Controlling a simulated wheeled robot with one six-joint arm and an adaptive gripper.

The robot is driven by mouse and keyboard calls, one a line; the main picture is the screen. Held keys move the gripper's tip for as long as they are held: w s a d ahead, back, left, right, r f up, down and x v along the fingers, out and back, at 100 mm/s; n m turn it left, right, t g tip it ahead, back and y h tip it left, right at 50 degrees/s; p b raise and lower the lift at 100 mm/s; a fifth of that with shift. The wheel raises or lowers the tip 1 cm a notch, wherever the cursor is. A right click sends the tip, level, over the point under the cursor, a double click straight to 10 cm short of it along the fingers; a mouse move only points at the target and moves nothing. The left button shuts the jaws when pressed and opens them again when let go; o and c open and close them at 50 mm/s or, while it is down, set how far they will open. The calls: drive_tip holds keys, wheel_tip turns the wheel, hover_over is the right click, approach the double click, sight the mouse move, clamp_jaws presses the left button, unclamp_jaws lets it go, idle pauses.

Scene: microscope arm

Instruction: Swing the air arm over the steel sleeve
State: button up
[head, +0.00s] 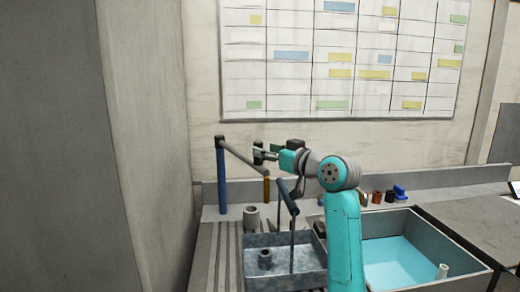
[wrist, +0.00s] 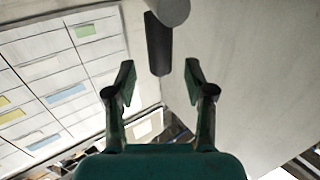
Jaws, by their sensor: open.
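In the head view, a blue post (head: 222,180) stands at the left with a grey bar (head: 242,158) reaching right from its top. A short gold-brown upright (head: 266,189) shows below the bar's far end. A second, blue bar (head: 288,196) stands nearer, over a grey tray. I cannot tell which one is the air arm. A grey hollow sleeve (head: 252,217) stands behind the tray, and a smaller one (head: 265,258) stands inside it; I cannot tell which is the steel sleeve. My gripper (head: 262,153) is open near the grey bar's end. In the wrist view, a dark cylinder (wrist: 159,45) shows between the open fingers (wrist: 158,85); contact is not visible.
The grey tray (head: 285,284) stands in front, left of my arm. A basin with a blue floor (head: 395,250) is at the right, holding a pale cylinder (head: 442,271). Small brown and blue items (head: 400,191) line the back ledge. A grey wall (head: 140,150) bounds the left.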

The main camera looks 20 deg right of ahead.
drive_tip(key=v, duration=0.7)
drive_tip(key=shift+s, duration=0.4)
drive_tip(key=shift+d, duration=0.1)
